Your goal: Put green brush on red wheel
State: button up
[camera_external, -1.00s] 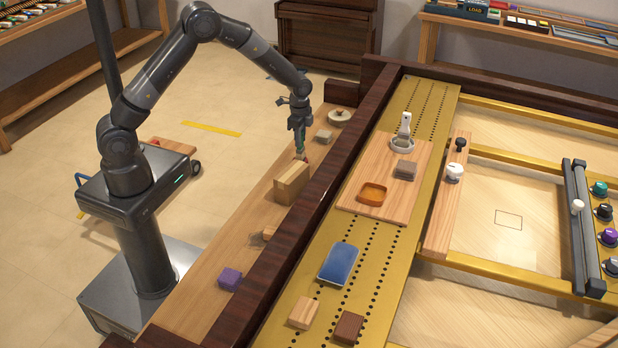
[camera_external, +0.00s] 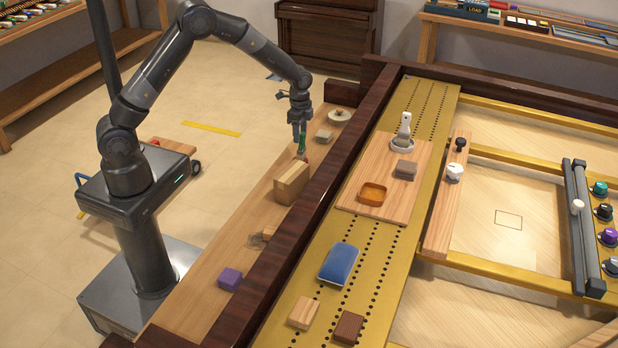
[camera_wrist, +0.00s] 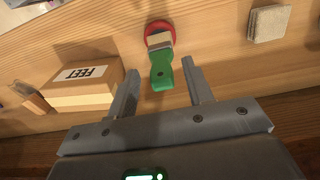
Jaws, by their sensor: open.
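The green brush (camera_wrist: 161,72) has a green handle and a pale bristle end. In the wrist view its bristle end overlaps the red wheel (camera_wrist: 160,25), a red round piece on the wooden ledge. The contact between brush and wheel is not clear. My gripper (camera_wrist: 160,70) is open, with one finger on each side of the green handle and gaps between.
A wooden box (camera_wrist: 84,84) marked FEET stands left of the brush on the ledge (camera_external: 215,300). A grey-beige block (camera_wrist: 269,24) lies to the right. A purple block (camera_external: 230,279) is farther along the ledge. A dark raised rail (camera_external: 320,190) borders the ledge.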

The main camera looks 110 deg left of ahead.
notch_tip(320, 180, up, 10)
jog(key=shift+f, duration=0.25)
jog(key=d+r+t, duration=0.1)
jog(key=d+r, duration=0.4)
jog(key=d, duration=0.3)
jog(key=d+r+t+y, duration=0.1)
jog(key=d+r, duration=0.4)
jog(key=d, duration=0.3)
jog(key=d+r, duration=0.6)
jog(key=d, duration=0.3)
jog(key=s+d+r+t+h, duration=0.1)
jog(key=s+d+t, duration=0.2)
jog(key=s+d, duration=1.3)
jog(key=d, duration=0.4)
jog(key=shift+r+t, duration=0.3)
jog(key=shift+r, duration=0.1)
